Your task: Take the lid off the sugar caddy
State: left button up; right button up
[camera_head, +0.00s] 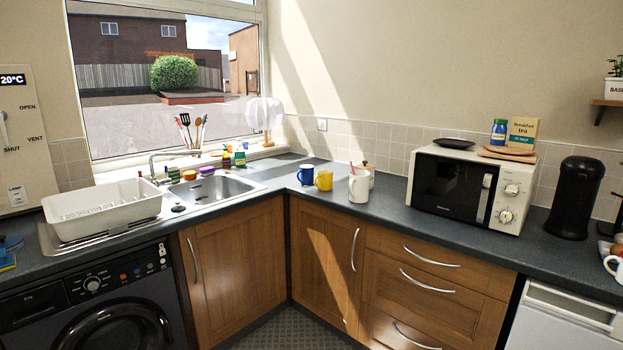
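A white canister (371,177) stands on the grey worktop near the corner. A small brown knob shows at its top, so it looks like the sugar caddy with its lid on. A white mug (358,190) with something pinkish sticking up from it stands in front and hides part of the canister. I cannot tell whether the two touch. Neither of my grippers is in view.
A blue mug (305,175) and a yellow mug (324,180) stand left of the white mug. A microwave (450,192) stands to the right, with a black bin-shaped appliance (574,199) beyond. The sink (212,189) and white dish rack (104,207) are left. Worktop between mug and microwave is clear.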

aim_at(363, 166)
jog(key=z, duration=0.4)
jog(key=i+j, duration=0.1)
jog(key=i, duration=0.3)
jog(key=i+j, duration=0.15)
jog(key=i, duration=0.25)
jog(key=i+j+z, duration=0.1)
jog(key=i, duration=0.3)
